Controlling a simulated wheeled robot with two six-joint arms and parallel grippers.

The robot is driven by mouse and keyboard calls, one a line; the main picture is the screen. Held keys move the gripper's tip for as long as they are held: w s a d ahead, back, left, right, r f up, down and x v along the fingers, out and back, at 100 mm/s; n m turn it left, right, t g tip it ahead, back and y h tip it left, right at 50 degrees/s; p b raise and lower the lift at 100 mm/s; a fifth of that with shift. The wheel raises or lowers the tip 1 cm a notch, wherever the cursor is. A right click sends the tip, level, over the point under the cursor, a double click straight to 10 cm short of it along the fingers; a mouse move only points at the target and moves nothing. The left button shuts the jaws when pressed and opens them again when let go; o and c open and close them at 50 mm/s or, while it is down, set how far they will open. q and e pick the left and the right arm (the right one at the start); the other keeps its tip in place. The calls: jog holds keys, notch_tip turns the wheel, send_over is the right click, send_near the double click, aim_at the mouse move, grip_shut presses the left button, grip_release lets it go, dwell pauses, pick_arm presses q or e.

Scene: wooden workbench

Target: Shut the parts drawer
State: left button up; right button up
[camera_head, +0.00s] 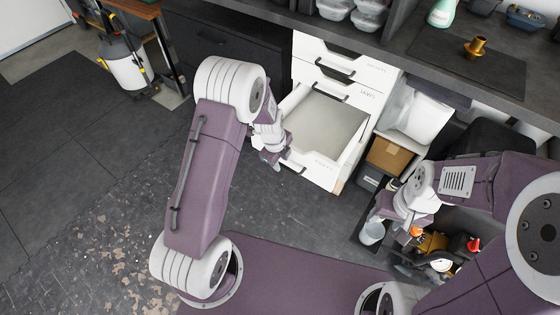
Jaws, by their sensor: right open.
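The white parts drawer (318,170) is pulled out from the white drawer unit (325,62) near the middle of the view. Its grey inside looks empty, and its front faces the robot, with a dark handle (294,167) partly showing at the left. My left gripper (271,160) is at the left end of the drawer front, close to the handle. Whether it touches the drawer and how its jaws stand cannot be made out. My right gripper (384,213) is open, low at the right, well away from the drawer, and partly hidden by its own wrist.
Closed drawers sit above the open one, below the dark bench top (470,60). A cardboard box (388,155) and bins stand just right of the drawer. A grey bucket (372,232) and cluttered tools lie near my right gripper. The floor left of the drawer is clear.

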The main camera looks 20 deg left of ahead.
pick_arm(q)
grip_shut()
dwell(1.3)
